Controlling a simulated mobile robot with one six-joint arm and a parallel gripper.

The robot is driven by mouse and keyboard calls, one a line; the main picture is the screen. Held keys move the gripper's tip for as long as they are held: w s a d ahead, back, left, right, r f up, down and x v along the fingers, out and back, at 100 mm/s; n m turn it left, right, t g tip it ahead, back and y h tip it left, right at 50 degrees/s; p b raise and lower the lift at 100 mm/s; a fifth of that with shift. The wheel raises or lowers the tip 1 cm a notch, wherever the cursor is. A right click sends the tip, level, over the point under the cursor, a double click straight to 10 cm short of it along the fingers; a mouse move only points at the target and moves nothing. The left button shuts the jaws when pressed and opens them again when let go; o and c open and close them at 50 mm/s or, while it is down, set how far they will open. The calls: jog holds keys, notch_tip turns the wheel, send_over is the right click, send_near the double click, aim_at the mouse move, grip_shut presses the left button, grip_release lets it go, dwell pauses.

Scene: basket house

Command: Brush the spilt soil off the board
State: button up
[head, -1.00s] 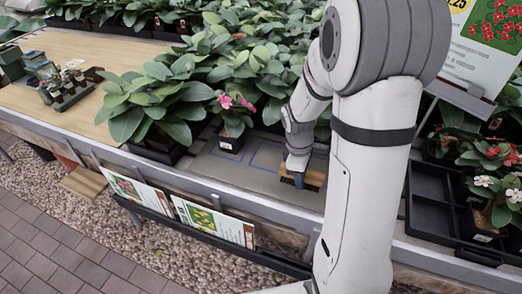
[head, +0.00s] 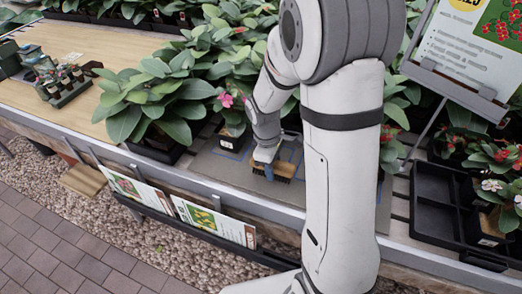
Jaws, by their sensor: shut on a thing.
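My gripper (head: 267,163) is shut on a brush (head: 285,170) with a wooden back and dark bristles. The brush is low over the grey board (head: 222,172), its bristles at or very near the surface; I cannot tell if they touch. The board lies on the bench between the potted plants and the front rail, with blue lines marked on it. My arm hides the right part of the board. I cannot make out the spilt soil clearly.
A potted plant with pink flowers (head: 230,112) stands at the board's back left. A large leafy plant (head: 150,95) is left of it. A black tray (head: 440,205) lies to the right. Sign cards (head: 215,222) hang along the front. The wooden tabletop (head: 100,50) has free room.

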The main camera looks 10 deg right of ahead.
jog(key=shift+w+a, duration=0.5)
jog(key=shift+a, duration=0.2)
notch_tip(320, 180, up, 3)
jog(key=shift+p, duration=0.9)
jog(key=shift+s+r+p, duration=0.15)
jog(key=shift+r+p, duration=0.15)
jog(key=shift+r, duration=0.05)
jog(key=shift+r+p, duration=0.6)
jog(key=shift+r, duration=0.1)
jog(key=shift+r+p, duration=1.3)
jog(key=shift+r, duration=0.3)
